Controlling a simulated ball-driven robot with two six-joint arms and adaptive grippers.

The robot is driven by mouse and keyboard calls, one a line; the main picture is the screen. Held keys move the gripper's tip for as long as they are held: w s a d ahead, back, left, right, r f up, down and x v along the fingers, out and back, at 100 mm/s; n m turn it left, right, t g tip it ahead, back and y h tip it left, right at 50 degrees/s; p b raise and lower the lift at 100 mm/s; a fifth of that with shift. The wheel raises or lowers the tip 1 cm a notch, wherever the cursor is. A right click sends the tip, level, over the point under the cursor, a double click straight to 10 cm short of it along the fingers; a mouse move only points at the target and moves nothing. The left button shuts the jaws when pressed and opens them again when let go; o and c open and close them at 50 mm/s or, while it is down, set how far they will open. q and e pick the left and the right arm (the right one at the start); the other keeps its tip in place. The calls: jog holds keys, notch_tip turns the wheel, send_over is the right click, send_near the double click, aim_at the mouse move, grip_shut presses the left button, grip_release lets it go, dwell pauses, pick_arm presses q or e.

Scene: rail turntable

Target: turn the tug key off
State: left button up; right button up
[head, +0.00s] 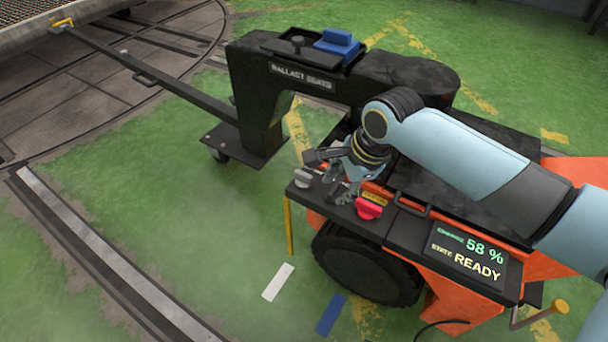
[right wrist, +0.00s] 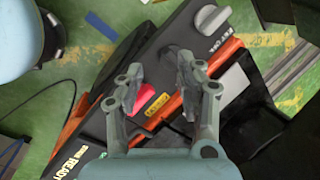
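The orange tug (head: 440,300) has a dark control panel; its display reads 58 % and READY. A grey knob (head: 303,178) sits at the panel's left end and a red knob (head: 368,209) beside a yellow label. My right gripper (head: 333,178) is over the panel between these knobs. In the right wrist view my right gripper (right wrist: 157,72) has its fingers apart, with dark panel between them. The grey knob (right wrist: 209,18) lies beyond the fingertips; the red knob (right wrist: 147,98) is partly covered by a finger. I cannot make out the key clearly. My left gripper is not in view.
A black ballast frame (head: 300,73) with a blue block (head: 337,42) on top stands behind the tug. A long drawbar (head: 150,72) runs from it to the turntable. A steel rail (head: 100,258) crosses the green floor at left.

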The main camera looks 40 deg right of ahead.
jog(key=w+r+m, duration=0.4)
jog(key=w+m, duration=0.3)
jog(key=m, duration=0.2)
jog(key=y+b, duration=0.1)
jog(key=b, duration=0.3)
send_over(304, 174)
jog(key=s+d, duration=0.1)
jog(key=s, duration=0.1)
jog(key=shift+m+t, duration=0.3)
jog(key=shift+t, duration=0.1)
jog(key=f, duration=0.4)
jog(key=shift+s+f, duration=0.1)
jog(key=shift+s, duration=0.1)
jog(key=b+x, duration=0.3)
jog(key=x, duration=0.2)
jog(key=shift+w+f, duration=0.15)
jog(key=shift+f, duration=0.1)
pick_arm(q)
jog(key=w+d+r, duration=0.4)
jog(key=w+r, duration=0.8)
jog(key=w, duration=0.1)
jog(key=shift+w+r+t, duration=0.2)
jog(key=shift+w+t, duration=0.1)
pick_arm(e)
jog(key=shift+w+f, duration=0.1)
grip_shut()
